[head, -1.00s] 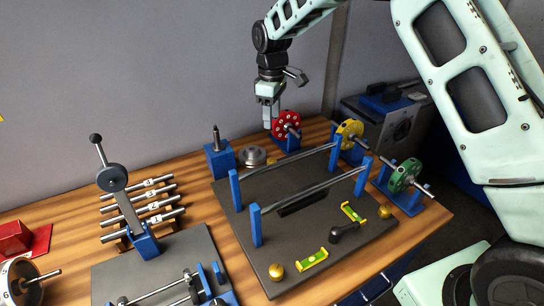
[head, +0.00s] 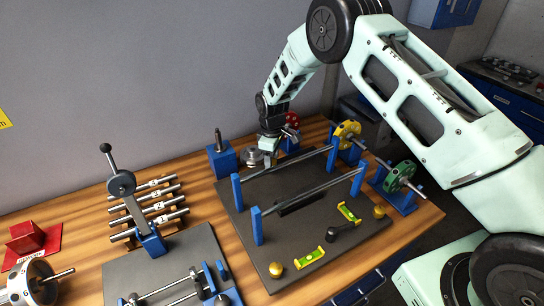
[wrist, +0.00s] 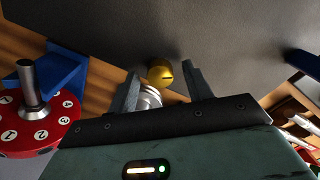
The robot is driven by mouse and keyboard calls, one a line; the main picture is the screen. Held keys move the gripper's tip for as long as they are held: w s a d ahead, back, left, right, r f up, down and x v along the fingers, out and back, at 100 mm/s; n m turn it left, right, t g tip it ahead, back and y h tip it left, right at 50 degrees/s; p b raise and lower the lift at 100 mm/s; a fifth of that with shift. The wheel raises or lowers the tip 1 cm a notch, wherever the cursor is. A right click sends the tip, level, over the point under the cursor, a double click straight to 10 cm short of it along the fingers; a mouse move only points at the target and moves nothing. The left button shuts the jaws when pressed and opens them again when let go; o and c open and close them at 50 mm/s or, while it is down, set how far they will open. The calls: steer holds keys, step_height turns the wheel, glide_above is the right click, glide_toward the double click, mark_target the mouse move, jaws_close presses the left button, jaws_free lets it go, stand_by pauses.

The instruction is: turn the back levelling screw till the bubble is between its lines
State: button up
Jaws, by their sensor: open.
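The back levelling screw, a round brass knob with a dark slot (wrist: 160,75), shows in the wrist view at the edge of the grey plate (head: 300,240). In the head view it is hidden behind my gripper (head: 270,158). In the wrist view my gripper (wrist: 159,71) is open, with one finger on each side of the knob; I cannot tell whether they touch it. Two yellow-green levels lie on the plate, one at the front (head: 310,257) and one at the right (head: 348,212). Their bubbles are too small to place against the lines.
Brass screws stand at the front corner (head: 276,269) and right corner (head: 379,211) of the plate. Rails on blue posts (head: 257,225) cross it. A red numbered disc (wrist: 37,118) is beside my gripper.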

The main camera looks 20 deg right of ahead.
steer(key=c, duration=1)
steer(key=shift+o, duration=0.2)
steer(key=shift+f+m+b, duration=0.15)
steer(key=shift+m+b, duration=0.25)
steer(key=shift+b, duration=0.1)
